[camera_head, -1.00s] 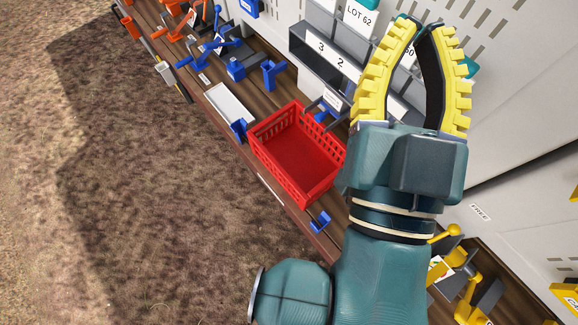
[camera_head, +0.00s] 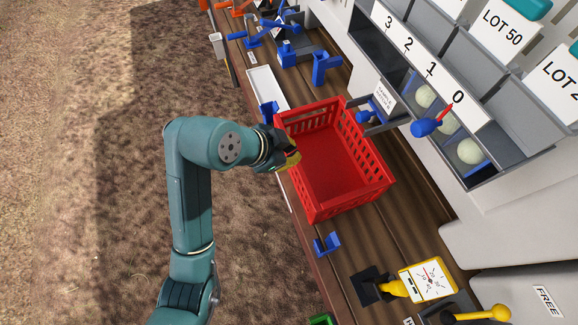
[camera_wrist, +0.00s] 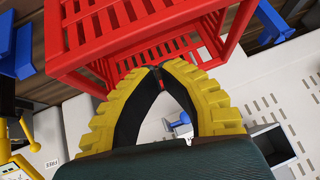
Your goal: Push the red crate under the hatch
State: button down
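The red crate (camera_head: 347,205) stands empty and upright on the wooden bench, between two small blue blocks. My gripper (camera_head: 294,159) is at the crate's left side, close to its wall. In the wrist view, the fingertips (camera_wrist: 159,70) are together and nothing shows between them. The red crate (camera_wrist: 110,45) fills the top of that view, in front of the tips; whether they touch it I cannot tell. No part is clearly marked as the hatch. A grey bin front (camera_head: 408,48) numbered 3 to 0 stands right of the crate, with pale round onions (camera_head: 470,151) behind its opening.
Blue blocks (camera_head: 270,112) and (camera_head: 327,244) stand along the bench's left edge. A labelled grey bracket (camera_head: 383,98) with a blue knob is close to the crate's right side. A yellow dial (camera_head: 428,279) stands nearer. Brown ground lies left.

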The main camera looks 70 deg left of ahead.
aim_at(292, 177)
jog(key=s+f+h+b, duration=0.2)
jog(key=s+f, duration=0.5)
jog(key=s, duration=0.3)
jog(key=shift+g, duration=0.4)
jog(key=x, duration=0.4)
jog(key=w+r+x, duration=0.1)
jog(key=x, duration=0.2)
jog(key=w+x, duration=0.1)
jog(key=x, duration=0.3)
jog(key=shift+w+a, duration=0.3)
jog(key=shift+w+f, duration=0.15)
jog(key=shift+w, duration=0.3)
jog(key=shift+a, duration=0.1)
